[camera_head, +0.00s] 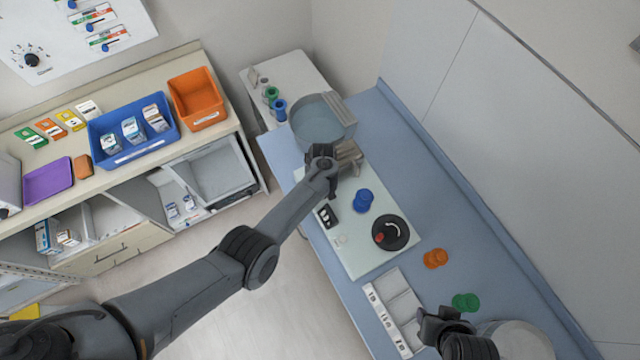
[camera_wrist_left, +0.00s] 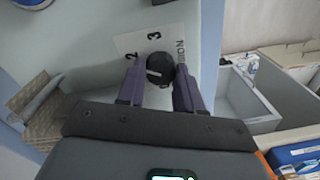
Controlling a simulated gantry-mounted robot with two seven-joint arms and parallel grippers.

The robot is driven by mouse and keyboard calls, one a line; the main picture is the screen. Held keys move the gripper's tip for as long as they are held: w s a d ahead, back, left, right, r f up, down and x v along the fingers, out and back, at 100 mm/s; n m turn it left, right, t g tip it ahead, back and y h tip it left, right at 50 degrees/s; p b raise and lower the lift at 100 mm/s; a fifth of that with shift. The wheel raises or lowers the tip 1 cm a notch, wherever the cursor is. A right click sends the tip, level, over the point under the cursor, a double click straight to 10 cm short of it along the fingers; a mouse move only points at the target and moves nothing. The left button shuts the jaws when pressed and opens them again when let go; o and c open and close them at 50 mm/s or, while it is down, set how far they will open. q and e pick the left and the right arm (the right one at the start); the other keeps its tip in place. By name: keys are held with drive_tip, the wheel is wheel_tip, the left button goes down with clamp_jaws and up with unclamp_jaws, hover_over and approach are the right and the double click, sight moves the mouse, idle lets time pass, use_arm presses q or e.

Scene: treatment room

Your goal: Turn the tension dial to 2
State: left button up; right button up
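The tension dial (camera_wrist_left: 160,68) is a small black round knob on a white label with the numbers 2 and 3 and partly covered lettering. A short pale mark shows on its top. My left gripper (camera_wrist_left: 160,75) has one purple finger on each side of the knob, seemingly touching it. In the head view my left gripper (camera_head: 332,192) is over the far part of the pale panel (camera_head: 365,258) and hides the dial. My right gripper (camera_head: 432,318) is near the bottom edge, away from the panel; its fingers are unclear.
A blue cylinder (camera_head: 363,201), a black switch block (camera_head: 327,214) and a black disc (camera_head: 390,233) are on the panel. A round basin (camera_head: 318,124) stands behind my left gripper. Orange pieces (camera_head: 435,259) and green pieces (camera_head: 466,302) lie on the blue bench. A white divided tray (camera_head: 393,310) is in front.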

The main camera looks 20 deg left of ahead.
use_arm(q)
drive_tip(key=o, duration=0.4)
drive_tip(key=shift+o, duration=0.2)
drive_tip(key=shift+r, duration=0.1)
wheel_tip(320, 180, up, 11)
drive_tip(key=p, duration=0.2)
drive_tip(key=shift+d+f+p, duration=0.15)
drive_tip(key=shift+f+p, duration=0.05)
drive_tip(key=shift+p, duration=0.1)
drive_tip(key=shift+w, duration=0.1)
